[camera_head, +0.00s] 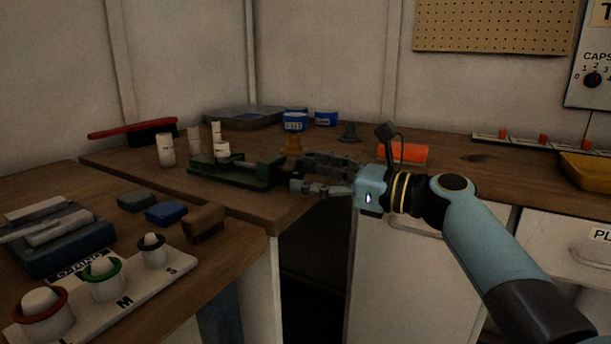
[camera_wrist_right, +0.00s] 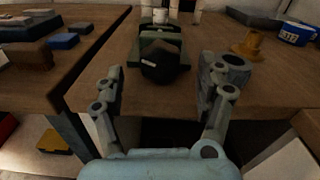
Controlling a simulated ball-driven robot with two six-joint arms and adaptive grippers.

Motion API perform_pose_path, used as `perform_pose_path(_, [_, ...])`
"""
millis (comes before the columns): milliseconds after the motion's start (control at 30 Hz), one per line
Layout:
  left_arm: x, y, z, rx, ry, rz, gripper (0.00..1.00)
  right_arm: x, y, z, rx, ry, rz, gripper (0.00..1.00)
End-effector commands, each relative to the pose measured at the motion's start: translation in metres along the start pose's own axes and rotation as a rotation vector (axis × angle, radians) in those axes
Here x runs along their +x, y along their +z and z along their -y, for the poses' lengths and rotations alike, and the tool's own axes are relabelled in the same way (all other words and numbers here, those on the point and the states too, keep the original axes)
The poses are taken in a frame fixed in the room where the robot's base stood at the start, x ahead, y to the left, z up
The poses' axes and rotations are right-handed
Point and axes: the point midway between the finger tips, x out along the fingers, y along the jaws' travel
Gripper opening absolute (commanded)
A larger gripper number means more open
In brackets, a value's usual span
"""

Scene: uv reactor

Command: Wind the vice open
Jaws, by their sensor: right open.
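The green vice (camera_head: 232,173) stands on the wooden bench near its front corner. In the right wrist view the vice (camera_wrist_right: 148,33) is seen end-on, with a dark round knob (camera_wrist_right: 165,66) facing me. My right gripper (camera_head: 298,174) is at the vice's right end, its two fingers spread. In the wrist view the right gripper (camera_wrist_right: 162,80) is open, with one finger to each side of the knob and space showing on both sides. In the head view the fingers hide the knob. My left gripper is not in view.
A white cylinder (camera_head: 222,149) stands at the vice, with others close behind. An amber funnel-like piece (camera_head: 292,145) and blue tins (camera_head: 294,122) are behind the gripper. A red-handled brush (camera_head: 150,131) lies at the back left. A dark gap opens below the bench corner.

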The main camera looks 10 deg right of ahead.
Motion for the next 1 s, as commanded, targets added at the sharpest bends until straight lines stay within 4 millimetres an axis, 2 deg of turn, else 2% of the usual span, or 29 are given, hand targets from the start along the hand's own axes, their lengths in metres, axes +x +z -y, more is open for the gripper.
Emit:
perform_pose_path(100, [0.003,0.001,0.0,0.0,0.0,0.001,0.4,0.015,0.0,0.0,0.001,0.0,0.001,0.72])
perform_pose_path(200, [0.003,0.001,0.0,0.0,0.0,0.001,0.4,0.02,-0.001,0.0,0.0,0.0,0.0,0.72])
perform_pose_path(500, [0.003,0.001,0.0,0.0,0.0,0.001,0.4,0.022,0.0,0.0,-0.001,0.0,0.0,0.71])
perform_pose_path(900, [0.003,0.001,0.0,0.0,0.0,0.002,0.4,0.022,0.0,0.0,-0.001,0.0,0.0,0.19])
perform_pose_path(1000, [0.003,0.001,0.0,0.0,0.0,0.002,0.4,0.022,0.0,0.0,-0.008,-0.001,0.0,0.16])
